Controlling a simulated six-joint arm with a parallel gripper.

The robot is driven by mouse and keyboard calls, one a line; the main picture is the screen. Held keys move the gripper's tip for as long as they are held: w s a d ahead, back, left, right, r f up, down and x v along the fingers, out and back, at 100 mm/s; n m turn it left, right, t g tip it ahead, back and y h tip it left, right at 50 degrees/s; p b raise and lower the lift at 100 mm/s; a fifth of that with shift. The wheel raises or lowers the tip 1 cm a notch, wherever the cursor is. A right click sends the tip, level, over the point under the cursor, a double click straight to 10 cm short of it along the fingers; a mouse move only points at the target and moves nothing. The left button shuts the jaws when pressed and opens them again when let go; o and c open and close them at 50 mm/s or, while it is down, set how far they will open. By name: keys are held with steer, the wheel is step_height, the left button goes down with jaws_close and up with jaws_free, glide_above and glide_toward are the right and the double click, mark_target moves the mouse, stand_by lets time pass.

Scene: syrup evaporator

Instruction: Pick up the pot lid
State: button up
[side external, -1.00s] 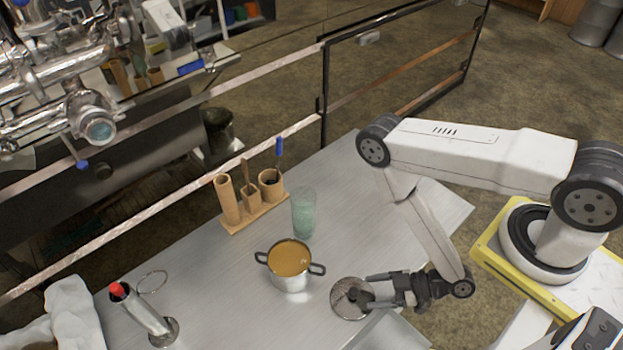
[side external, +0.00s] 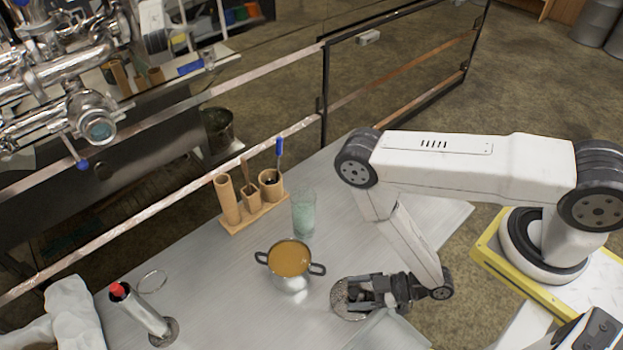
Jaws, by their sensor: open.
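The pot lid (side external: 341,300) is a round, shiny metal disc lying on the metal table near its front edge, right of the pot. My gripper (side external: 358,292) is open and low over the lid, with its fingers pointing left. The fingers and gripper body hide the middle and right part of the lid, including any knob. I cannot tell whether the fingers touch it. The pot (side external: 291,264) stands uncovered just up and left of the lid, with two dark handles and orange-brown liquid inside.
A green glass (side external: 304,214) stands behind the pot. A wooden holder (side external: 253,212) with tools is at the back edge. A red-topped bottle (side external: 141,309) and a wire ring (side external: 152,281) are at left. A translucent tray (side external: 383,331) lies just in front of my gripper. The table centre-left is clear.

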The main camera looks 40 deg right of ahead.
steer(key=shift+w+a+f, duration=0.15)
steer(key=shift+w+a, duration=0.15)
stand_by(0.4)
jaws_close()
